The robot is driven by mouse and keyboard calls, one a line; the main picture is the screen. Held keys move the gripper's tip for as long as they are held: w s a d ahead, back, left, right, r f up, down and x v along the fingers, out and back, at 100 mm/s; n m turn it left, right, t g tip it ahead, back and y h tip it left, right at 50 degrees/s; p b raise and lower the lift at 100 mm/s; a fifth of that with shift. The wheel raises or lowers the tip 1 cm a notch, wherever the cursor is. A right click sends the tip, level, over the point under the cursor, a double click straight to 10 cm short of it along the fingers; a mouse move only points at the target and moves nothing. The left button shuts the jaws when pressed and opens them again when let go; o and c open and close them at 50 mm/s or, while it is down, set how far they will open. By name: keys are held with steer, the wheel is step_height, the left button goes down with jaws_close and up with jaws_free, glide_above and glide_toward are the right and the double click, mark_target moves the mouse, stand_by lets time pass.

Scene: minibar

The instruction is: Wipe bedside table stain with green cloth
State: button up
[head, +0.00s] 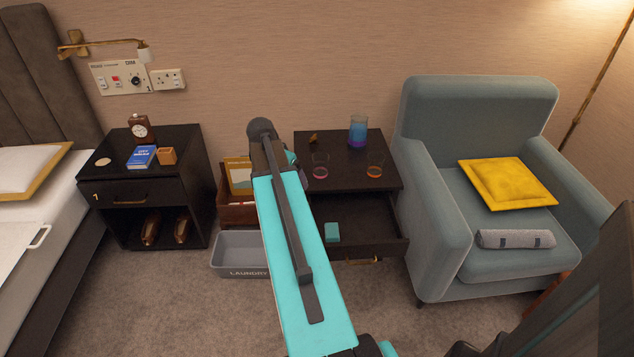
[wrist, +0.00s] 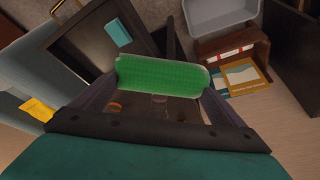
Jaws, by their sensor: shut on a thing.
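My gripper (wrist: 165,92) is shut on a rolled green cloth (wrist: 160,76), which spans its two fingers in the wrist view. In the head view my arm hides the cloth and most of the gripper, left of the middle cabinet. The black bedside table (head: 185,142) stands by the bed at left, apart from my arm. A pale round patch (head: 102,161) lies on its top at left; I cannot tell whether it is a stain or a flat object.
The bedside table holds a clock (head: 139,128), blue book (head: 142,157) and wooden box (head: 167,156). The middle cabinet (head: 345,180) bears glasses; its open drawer holds a teal block (head: 332,232). A laundry bin (head: 238,250), brown crate (head: 236,213) and armchair (head: 450,240) stand around.

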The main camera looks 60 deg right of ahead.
steer(key=w+a+r+n+t+y+p, duration=0.1)
steer(key=w+a+r+n, duration=0.25)
steer(key=a, duration=0.45)
steer(key=w+a+r+n+t, duration=0.1)
steer(key=w+a+r+n, duration=0.3)
steer(key=a, duration=0.4)
steer(key=w+a+r+n+t+y+p, duration=0.15)
steer(key=w+a+r, duration=0.3)
steer(key=a, duration=0.45)
steer(key=a+r+n+y, duration=0.1)
steer(key=a+r+n, duration=0.3)
steer(key=a, duration=0.7)
steer(key=w+a+r+n+y, duration=0.1)
steer(key=a+r+n, duration=0.3)
steer(key=a, duration=0.7)
steer(key=shift+a+r, duration=0.2)
steer(key=shift+a, duration=0.2)
steer(key=shift+w+t, duration=0.15)
steer(key=shift+t, duration=0.2)
